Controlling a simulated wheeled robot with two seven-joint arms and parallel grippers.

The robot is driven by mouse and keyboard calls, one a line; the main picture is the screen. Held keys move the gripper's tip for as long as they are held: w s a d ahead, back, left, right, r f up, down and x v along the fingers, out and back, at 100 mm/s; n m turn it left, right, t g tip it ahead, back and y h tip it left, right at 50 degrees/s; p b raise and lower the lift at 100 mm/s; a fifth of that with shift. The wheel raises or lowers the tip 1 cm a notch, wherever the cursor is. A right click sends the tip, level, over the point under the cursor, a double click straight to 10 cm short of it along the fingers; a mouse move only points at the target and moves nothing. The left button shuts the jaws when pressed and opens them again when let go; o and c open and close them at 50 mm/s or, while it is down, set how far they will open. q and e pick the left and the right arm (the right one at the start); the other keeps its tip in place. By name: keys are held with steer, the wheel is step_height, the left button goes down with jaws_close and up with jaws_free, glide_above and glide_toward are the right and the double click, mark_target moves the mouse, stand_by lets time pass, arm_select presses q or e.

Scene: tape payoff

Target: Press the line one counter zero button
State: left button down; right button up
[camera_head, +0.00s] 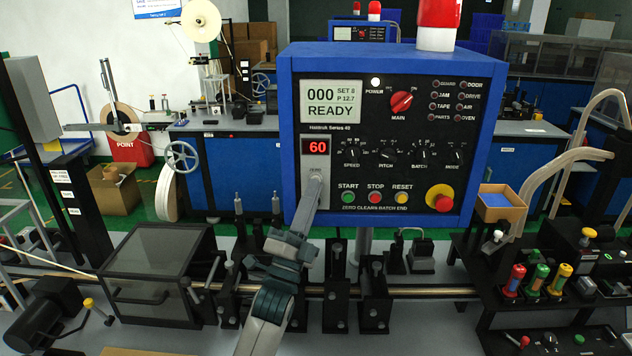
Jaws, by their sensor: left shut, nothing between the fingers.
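A blue-framed control panel (463,140) with a black face stands in the middle. My right gripper is not in view.
Green start (348,197), red stop (376,197) and yellow reset (402,198) buttons sit right of my gripper. A red emergency knob (440,198) is at the panel's lower right. A dark-lidded box (160,260) and black brackets stand below along a rail.

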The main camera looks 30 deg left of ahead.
arm_select(q)
steer(key=shift+s+d, duration=0.1)
steer(key=shift+s+d+p, duration=0.2)
steer(key=shift+s+d, duration=0.3)
steer(key=shift+s, duration=0.35)
steer(key=shift+s+d+p, duration=0.2)
steer(key=shift+s+d, duration=0.3)
steer(key=shift+s, duration=0.3)
steer(key=shift+s+d+p, duration=0.2)
steer(key=shift+s+d, duration=0.3)
steer(key=shift+s, duration=0.35)
